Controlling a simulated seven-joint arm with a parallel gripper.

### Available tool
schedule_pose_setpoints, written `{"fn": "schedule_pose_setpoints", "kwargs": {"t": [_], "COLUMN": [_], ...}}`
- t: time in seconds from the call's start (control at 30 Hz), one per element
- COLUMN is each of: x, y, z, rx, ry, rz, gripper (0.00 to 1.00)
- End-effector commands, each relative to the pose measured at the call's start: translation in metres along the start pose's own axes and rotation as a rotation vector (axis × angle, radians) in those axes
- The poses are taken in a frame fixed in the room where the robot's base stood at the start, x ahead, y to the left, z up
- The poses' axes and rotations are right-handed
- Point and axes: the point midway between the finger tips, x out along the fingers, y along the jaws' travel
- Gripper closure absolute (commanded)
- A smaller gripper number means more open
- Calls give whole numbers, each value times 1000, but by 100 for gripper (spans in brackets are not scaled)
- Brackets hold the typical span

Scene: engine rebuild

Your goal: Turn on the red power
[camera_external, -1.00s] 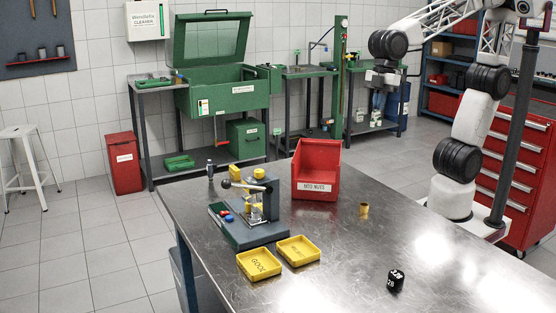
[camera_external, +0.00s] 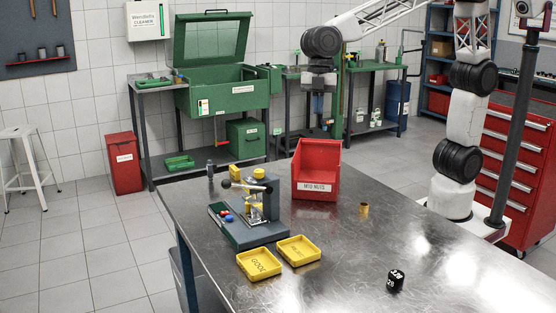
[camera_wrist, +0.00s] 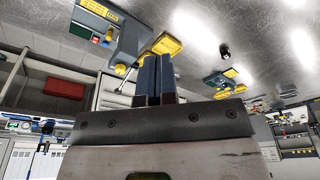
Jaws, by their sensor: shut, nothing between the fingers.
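A small red button (camera_external: 229,218) sits beside a blue one on the grey base of a bench fixture (camera_external: 262,235) with a black-knobbed lever. The fixture is at the left part of the steel table. In the wrist view the fixture (camera_wrist: 130,42) is at the upper left, with a small red spot on its panel. My gripper (camera_external: 325,126) hangs in the air above and behind the red bin, right of the fixture and well apart from the button. Its two dark fingers (camera_wrist: 157,56) are together and hold nothing. I cannot read any power label.
A red bin marked M10 NUTS (camera_external: 317,185) stands right of the fixture. Two yellow trays (camera_external: 259,265) lie in front of it. A brass-coloured cup (camera_external: 364,209) and a black block (camera_external: 396,281) are on the steel table (camera_external: 340,260), which is otherwise largely clear.

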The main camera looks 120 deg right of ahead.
Motion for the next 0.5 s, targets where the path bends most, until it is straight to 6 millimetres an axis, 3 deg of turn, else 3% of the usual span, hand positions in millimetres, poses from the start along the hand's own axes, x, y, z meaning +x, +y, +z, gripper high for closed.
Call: {"fn": "schedule_pose_setpoints", "kwargs": {"t": [0.5], "x": [36], "y": [96], "z": [-49], "rx": [-246], "ry": [28], "rz": [-49], "gripper": [100]}}
